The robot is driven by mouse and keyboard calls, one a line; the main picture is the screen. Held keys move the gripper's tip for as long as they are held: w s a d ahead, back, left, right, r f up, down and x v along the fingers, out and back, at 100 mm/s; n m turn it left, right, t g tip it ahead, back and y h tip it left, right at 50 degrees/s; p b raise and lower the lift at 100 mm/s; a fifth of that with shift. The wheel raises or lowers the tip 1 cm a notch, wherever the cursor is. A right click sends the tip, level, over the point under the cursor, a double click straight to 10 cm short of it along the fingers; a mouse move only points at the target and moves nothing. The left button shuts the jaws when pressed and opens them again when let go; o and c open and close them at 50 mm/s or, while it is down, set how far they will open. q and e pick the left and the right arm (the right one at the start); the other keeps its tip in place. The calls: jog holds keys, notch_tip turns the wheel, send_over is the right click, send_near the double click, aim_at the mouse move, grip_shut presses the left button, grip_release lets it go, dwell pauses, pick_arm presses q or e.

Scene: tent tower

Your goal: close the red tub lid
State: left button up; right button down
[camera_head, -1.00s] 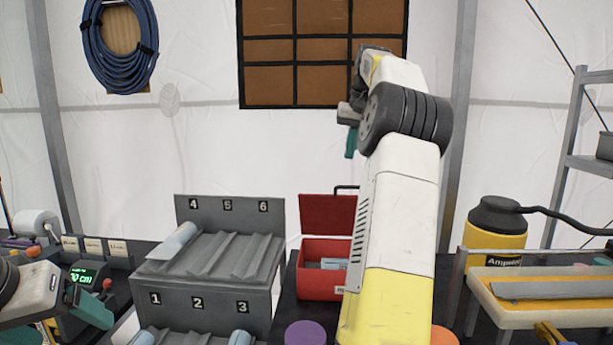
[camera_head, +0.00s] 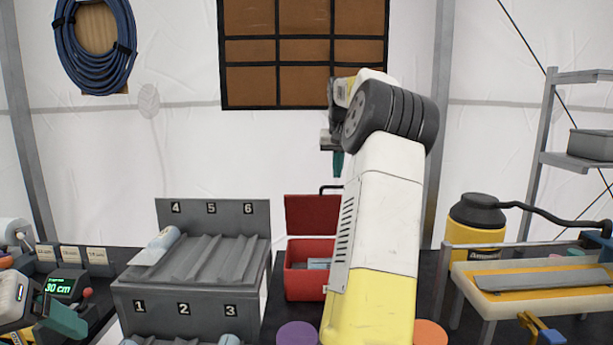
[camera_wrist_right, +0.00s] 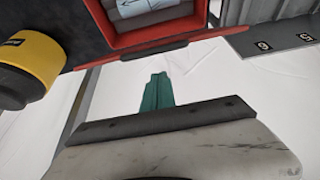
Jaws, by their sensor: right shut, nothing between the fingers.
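The red tub (camera_head: 309,283) stands on the dark bench, right of the numbered grey rack. Its red lid (camera_head: 312,215) stands open, upright at the tub's back, with a dark handle at its top edge. My right gripper (camera_head: 338,163) is shut and empty, pointing down just above the lid's top, apart from it in the picture. In the right wrist view its teal fingers (camera_wrist_right: 156,92) are together, near the lid's edge (camera_wrist_right: 155,52); grey packets show inside the tub (camera_wrist_right: 205,30). My right arm hides the tub's right side. My left gripper (camera_head: 65,320) is at the lower left; its opening is unclear.
The grey rack (camera_head: 205,285) holds pale rolls. A purple disc (camera_head: 297,335) and an orange disc (camera_head: 430,333) lie in front. A display unit (camera_head: 62,287) is at the left.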

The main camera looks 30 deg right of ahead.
jog(key=shift+s+a+f, duration=0.4)
jog(key=shift+s+f, duration=0.3)
jog(key=shift+f, duration=0.05)
jog(key=shift+s, duration=0.15)
